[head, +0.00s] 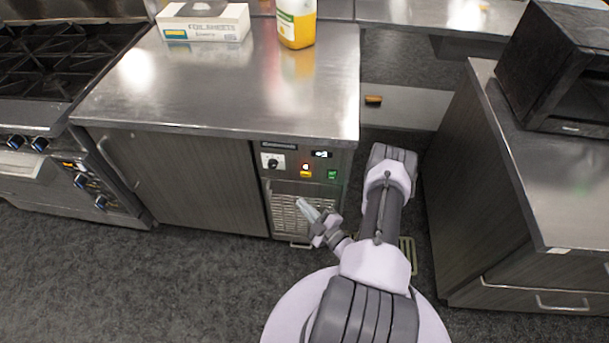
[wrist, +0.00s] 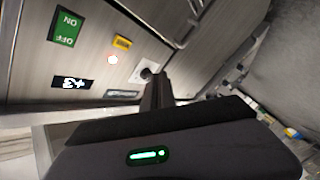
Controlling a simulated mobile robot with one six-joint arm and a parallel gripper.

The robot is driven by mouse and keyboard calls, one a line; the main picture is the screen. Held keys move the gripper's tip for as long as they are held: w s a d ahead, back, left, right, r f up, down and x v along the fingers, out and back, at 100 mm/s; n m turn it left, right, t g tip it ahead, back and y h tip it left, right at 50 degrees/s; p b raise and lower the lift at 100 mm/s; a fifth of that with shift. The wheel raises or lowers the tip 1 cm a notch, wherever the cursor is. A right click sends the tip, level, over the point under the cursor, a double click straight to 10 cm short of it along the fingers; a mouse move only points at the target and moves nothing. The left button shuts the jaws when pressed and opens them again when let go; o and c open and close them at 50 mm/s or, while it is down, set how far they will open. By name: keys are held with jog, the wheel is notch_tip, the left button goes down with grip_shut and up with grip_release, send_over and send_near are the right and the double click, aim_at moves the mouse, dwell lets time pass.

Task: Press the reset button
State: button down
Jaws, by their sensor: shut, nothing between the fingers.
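The control panel sits on the front of the steel counter unit. The yellow button also shows in the wrist view (wrist: 122,42), beside the glowing lamp (wrist: 112,60). A green ON/OFF switch (head: 332,175) is to its right and a black dial (head: 272,162) to its left. My gripper (head: 303,204) is shut and empty, below the yellow button in the head view, in front of the vent grille. In the wrist view its fingers (wrist: 156,85) overlap the dial's edge.
A small display (head: 321,154) is above the switch. The counter top (head: 220,90) holds a box (head: 204,22) and a yellow bottle (head: 296,22). A stove (head: 50,80) stands left. A right-hand counter (head: 565,180) carries a dark oven (head: 560,70). The floor (head: 130,275) in front is clear.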

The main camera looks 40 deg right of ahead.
aim_at(301, 175)
jog(key=w+d+b, duration=0.3)
jog(key=w+d, duration=0.2)
jog(key=d, duration=0.1)
jog(key=shift+w, duration=0.2)
jog(key=shift+w+d+b, duration=0.1)
jog(key=shift+d+b, duration=0.05)
jog(key=shift+b, duration=0.15)
dwell(1.6)
jog(key=shift+w+d, duration=0.2)
jog(key=shift+w+d+b, duration=0.25)
jog(key=shift+d+b, duration=0.1)
jog(key=shift+b, duration=0.2)
dwell(0.7)
jog(key=shift+a, duration=0.1)
jog(key=shift+s+a+p, duration=0.3)
jog(key=shift+s+a, duration=0.25)
